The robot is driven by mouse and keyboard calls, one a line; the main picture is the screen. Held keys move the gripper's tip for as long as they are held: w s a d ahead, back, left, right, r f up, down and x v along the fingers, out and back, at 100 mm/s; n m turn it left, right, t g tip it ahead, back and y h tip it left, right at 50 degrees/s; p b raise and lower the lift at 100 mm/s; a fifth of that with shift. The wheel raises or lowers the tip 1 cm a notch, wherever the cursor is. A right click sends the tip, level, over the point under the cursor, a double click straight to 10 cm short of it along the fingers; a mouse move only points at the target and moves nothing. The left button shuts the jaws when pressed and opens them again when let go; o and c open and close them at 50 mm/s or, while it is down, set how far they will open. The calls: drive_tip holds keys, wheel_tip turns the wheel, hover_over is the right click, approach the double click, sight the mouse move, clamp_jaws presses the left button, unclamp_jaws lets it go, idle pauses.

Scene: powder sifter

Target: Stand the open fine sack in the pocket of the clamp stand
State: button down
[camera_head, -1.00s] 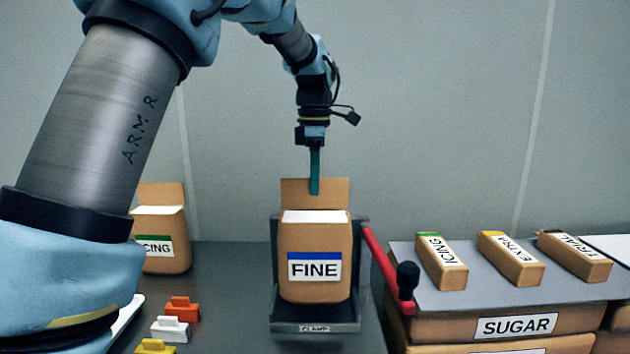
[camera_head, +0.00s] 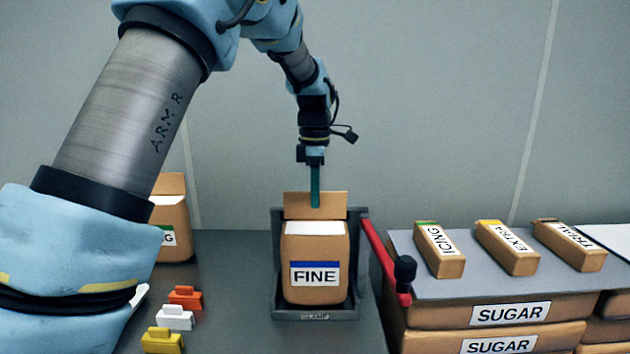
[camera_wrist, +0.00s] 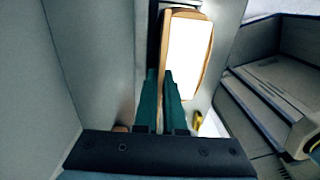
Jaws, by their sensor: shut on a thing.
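The open fine sack (camera_head: 315,250) is brown with a blue-banded FINE label and a white top. It is upright in the clamp stand (camera_head: 359,290), between its side walls and just over its base plate. I cannot tell whether its bottom touches the plate. My gripper (camera_head: 315,201) points down from above and is shut on the sack's raised back flap (camera_head: 296,206). In the wrist view the two teal fingers (camera_wrist: 160,75) are close together, beside the sack's white top (camera_wrist: 188,52). The stand's red lever (camera_head: 382,255) with a black knob leans out on the right.
Several sugar sacks (camera_head: 511,314) are stacked at right beneath a grey board with small ICING, EXTRA and TRIAL packs (camera_head: 508,247). Another open icing sack (camera_head: 172,218) stands at left, partly behind my arm. Orange, white and yellow clips (camera_head: 176,318) lie front left.

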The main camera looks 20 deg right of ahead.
drive_tip(key=shift+w+d+f+p, duration=0.1)
drive_tip(key=shift+w+f+p, duration=0.05)
drive_tip(key=shift+f+p, duration=0.25)
drive_tip(key=shift+f, duration=0.2)
drive_tip(key=c, duration=1)
unclamp_jaws()
